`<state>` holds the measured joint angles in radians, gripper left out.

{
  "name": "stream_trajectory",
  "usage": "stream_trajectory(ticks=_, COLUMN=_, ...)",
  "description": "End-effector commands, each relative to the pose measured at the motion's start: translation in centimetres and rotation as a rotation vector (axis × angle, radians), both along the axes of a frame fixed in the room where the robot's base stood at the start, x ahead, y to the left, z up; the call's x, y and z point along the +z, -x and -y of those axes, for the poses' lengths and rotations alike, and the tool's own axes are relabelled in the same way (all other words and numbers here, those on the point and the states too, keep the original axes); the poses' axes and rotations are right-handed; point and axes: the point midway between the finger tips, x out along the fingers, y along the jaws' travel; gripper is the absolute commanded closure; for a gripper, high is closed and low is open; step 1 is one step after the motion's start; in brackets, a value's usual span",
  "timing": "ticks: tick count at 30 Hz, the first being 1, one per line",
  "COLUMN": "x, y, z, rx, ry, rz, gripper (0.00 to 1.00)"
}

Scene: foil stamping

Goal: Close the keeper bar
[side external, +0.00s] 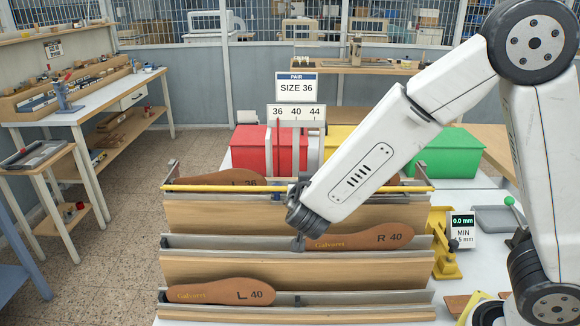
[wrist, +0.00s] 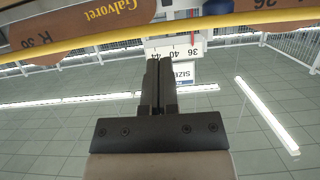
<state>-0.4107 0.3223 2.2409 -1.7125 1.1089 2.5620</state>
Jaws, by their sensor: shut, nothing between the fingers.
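The yellow keeper bar (side external: 230,188) lies level across the front of the rear rack slot, before a brown insole marked L 36 (side external: 228,179). It also crosses the top of the wrist view (wrist: 100,40), where the picture is upside down. My gripper (side external: 301,182) is at the bar's middle, partly hidden by my wrist. In the wrist view its two dark fingers (wrist: 160,62) are together and empty, their tips close to the bar. I cannot tell whether they touch it. The bar's far fastening is not clear.
Front rows hold insoles R 40 (side external: 360,238) and L 40 (side external: 220,291). Behind stand red (side external: 262,150), yellow (side external: 340,138) and green (side external: 445,152) bins and a SIZE 36 sign (side external: 296,87). A yellow gauge (side external: 443,258) with a display (side external: 462,229) stands at right.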

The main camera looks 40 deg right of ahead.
Motion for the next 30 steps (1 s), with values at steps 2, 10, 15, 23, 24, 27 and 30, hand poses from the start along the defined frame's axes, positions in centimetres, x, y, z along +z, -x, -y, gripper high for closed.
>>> stream_trajectory(ticks=2, x=-1.0, y=0.6, z=-0.6, rx=0.003, ry=0.002, rz=-0.004, gripper=1.0)
stream_trajectory(ticks=10, x=-4.0, y=2.4, z=-2.4, rx=0.003, ry=0.004, rz=-0.002, gripper=1.0)
stream_trajectory(ticks=15, x=-5.0, y=3.0, z=-3.0, rx=0.001, ry=0.0, rz=0.0, gripper=1.0)
stream_trajectory(ticks=23, x=-5.3, y=3.1, z=-3.1, rx=0.0, ry=0.001, rz=0.001, gripper=1.0)
stream_trajectory(ticks=24, x=-5.2, y=3.2, z=-3.1, rx=-0.002, ry=0.001, rz=-0.001, gripper=1.0)
stream_trajectory(ticks=27, x=-5.3, y=3.3, z=-2.8, rx=-0.009, ry=0.006, rz=-0.022, gripper=1.0)
stream_trajectory(ticks=30, x=-5.6, y=3.8, z=-2.2, rx=-0.026, ry=0.015, rz=-0.069, gripper=1.0)
